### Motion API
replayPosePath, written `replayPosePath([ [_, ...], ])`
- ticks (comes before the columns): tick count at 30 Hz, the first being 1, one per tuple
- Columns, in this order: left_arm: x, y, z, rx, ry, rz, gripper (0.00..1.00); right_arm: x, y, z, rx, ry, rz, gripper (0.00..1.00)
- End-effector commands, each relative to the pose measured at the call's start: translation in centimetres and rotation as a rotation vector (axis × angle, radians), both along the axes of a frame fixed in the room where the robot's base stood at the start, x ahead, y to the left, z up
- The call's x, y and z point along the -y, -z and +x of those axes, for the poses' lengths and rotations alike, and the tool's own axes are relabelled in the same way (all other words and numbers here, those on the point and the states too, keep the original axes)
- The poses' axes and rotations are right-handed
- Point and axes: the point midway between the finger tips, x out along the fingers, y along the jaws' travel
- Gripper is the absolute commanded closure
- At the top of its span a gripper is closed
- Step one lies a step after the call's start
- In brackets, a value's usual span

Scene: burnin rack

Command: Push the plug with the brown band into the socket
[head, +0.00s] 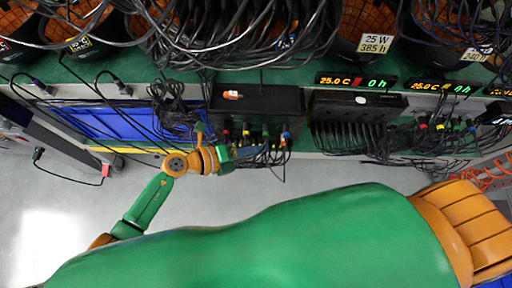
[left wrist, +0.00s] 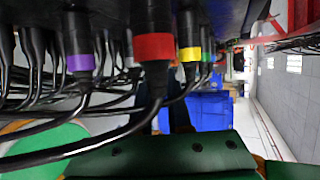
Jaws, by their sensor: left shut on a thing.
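My left gripper (head: 240,153) is at the lower front of the black socket box (head: 258,98), among the hanging plugs and cables. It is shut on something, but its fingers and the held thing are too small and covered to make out. In the left wrist view, the gripper's dark green body (left wrist: 165,155) fills the bottom. Above it hang black plugs with a purple band (left wrist: 80,62), a red band (left wrist: 155,46) and a yellow band (left wrist: 190,54). I cannot pick out a brown band for sure in either view. My right gripper is not in view.
A second black box (head: 355,105) with many cables stands to the right, under lit displays (head: 355,82). Blue panels (head: 105,122) lie left of the gripper. Loose cables hang below both boxes. The grey floor (head: 75,215) is clear at lower left.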

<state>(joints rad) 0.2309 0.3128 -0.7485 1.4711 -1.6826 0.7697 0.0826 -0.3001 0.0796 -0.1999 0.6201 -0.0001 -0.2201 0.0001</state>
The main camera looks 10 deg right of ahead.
Motion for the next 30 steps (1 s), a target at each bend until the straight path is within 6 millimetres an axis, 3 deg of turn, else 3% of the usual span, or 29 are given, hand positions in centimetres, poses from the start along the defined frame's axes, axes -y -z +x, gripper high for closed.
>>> replayPosePath([
  [21,0.3,0.0,1.2,0.001,-0.003,0.0,1.0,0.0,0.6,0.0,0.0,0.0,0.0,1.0],
  [22,0.3,0.0,1.2,0.001,-0.003,0.0,0.81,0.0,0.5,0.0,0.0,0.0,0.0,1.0],
  [25,0.3,0.0,1.2,0.0,-0.002,0.001,0.54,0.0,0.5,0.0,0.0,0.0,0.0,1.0],
  [26,0.3,0.0,1.2,0.0,-0.002,0.001,0.49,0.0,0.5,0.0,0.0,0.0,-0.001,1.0],
  [30,0.2,0.1,1.1,-0.001,-0.002,0.003,0.49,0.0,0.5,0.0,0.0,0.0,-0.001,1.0],
])
